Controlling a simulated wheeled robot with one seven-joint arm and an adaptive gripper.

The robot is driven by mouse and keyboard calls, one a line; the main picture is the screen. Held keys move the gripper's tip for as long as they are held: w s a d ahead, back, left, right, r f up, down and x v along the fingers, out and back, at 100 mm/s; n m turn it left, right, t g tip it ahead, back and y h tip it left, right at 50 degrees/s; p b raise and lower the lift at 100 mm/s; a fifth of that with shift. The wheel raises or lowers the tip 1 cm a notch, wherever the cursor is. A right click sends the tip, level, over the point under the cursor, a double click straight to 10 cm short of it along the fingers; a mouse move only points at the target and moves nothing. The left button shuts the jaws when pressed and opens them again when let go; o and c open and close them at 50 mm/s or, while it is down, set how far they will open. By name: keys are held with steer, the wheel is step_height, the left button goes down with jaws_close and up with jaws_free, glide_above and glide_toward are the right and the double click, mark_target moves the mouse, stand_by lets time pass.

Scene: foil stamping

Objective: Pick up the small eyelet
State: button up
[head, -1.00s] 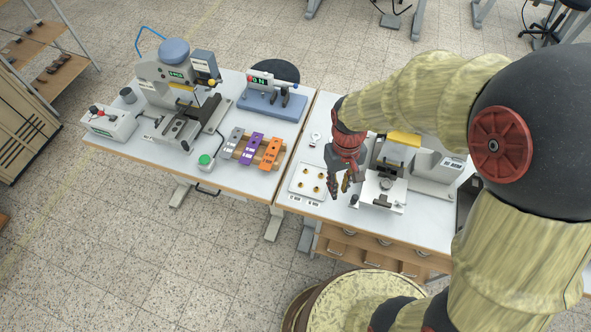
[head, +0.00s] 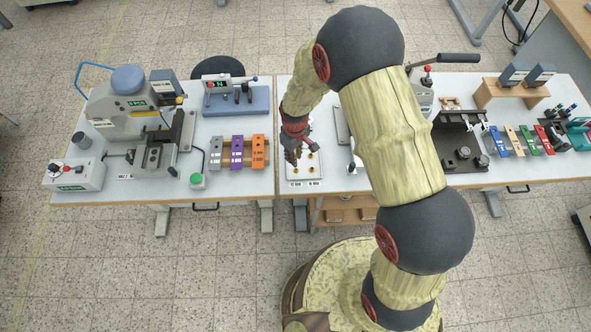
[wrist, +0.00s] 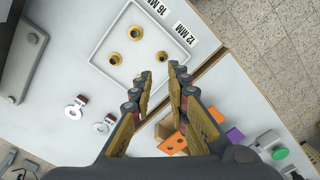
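A white tray (head: 304,178) holds brass eyelets on the right table. In the wrist view the tray (wrist: 98,60) shows two eyelets (wrist: 135,32) (wrist: 115,58) on the side by the 16 MM label (wrist: 160,6). A slightly smaller eyelet (wrist: 162,56) sits nearer the 12 MM label (wrist: 185,35). My gripper (head: 292,160) is above the tray's left side. In the wrist view my gripper (wrist: 161,74) is open and empty, its fingertips close to the small eyelet in the picture. The left finger may hide another eyelet. The height above the tray is hard to judge.
On the left table stand a large press (head: 135,110), coloured blocks (head: 237,152) and a green button (head: 196,179). My arm hides part of the right table. More coloured blocks (head: 515,140) lie far right.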

mark_target(296, 171)
steer(key=shift+s+f, duration=0.1)
steer(key=shift+f, duration=0.75)
steer(key=f, duration=0.4)
steer(key=shift+s+d, duration=0.15)
steer(key=shift+s, duration=0.25)
steer(key=shift+w+f, duration=0.1)
steer(key=shift+f, duration=0.4)
steer(key=shift+c, duration=0.6)
jaws_close()
